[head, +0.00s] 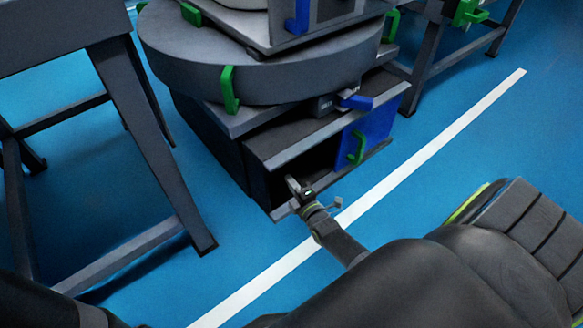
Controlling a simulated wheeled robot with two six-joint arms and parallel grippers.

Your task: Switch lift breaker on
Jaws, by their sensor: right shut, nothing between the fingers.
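A small grey switch box with a blue handle (354,101) sits under the round grey turntable (255,72) on the lift station; it looks like a breaker, but its on or off position cannot be told. Below it is a dark open compartment (283,178) in the station's base, its inside hidden in shadow. My right gripper (297,192) is at the front of this opening, below and left of the blue handle and apart from it. It is shut and empty. My left gripper is out of view.
A blue panel with a green handle (356,147) is right of the opening. Another green handle (229,89) is on the turntable's side. A grey table (60,35) stands left, another frame (430,50) at the back right. The blue floor with a white line (440,139) is clear to the right.

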